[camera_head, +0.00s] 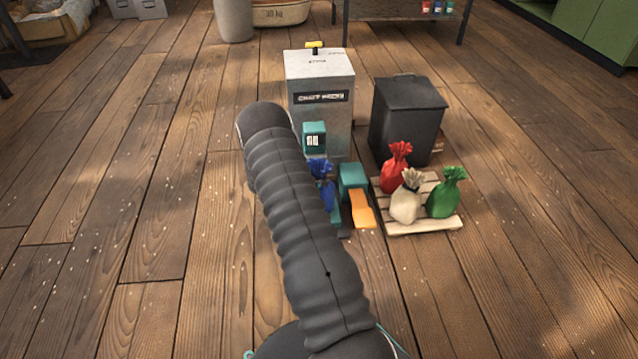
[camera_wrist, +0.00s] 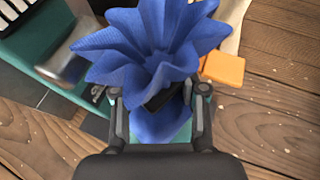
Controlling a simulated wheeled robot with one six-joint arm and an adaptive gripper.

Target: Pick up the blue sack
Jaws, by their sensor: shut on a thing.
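The blue sack (camera_wrist: 150,45) fills the middle of the wrist view, its ruffled top spread above my gripper. My gripper (camera_wrist: 160,110) is shut on the blue sack, with one finger on each side below the ruffle. In the head view the blue sack (camera_head: 322,178) shows only partly; my dark ribbed arm hides the rest, and my gripper is hidden there too. Whether the sack touches anything beneath it cannot be told.
A teal machine (camera_head: 352,178) with an orange part (camera_head: 361,210) stands just right of the sack. A pallet (camera_head: 425,228) holds red (camera_head: 396,170), cream (camera_head: 406,200) and green (camera_head: 446,195) sacks. A grey cabinet (camera_head: 325,75) and dark bin (camera_head: 405,115) stand behind. The floor at left is clear.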

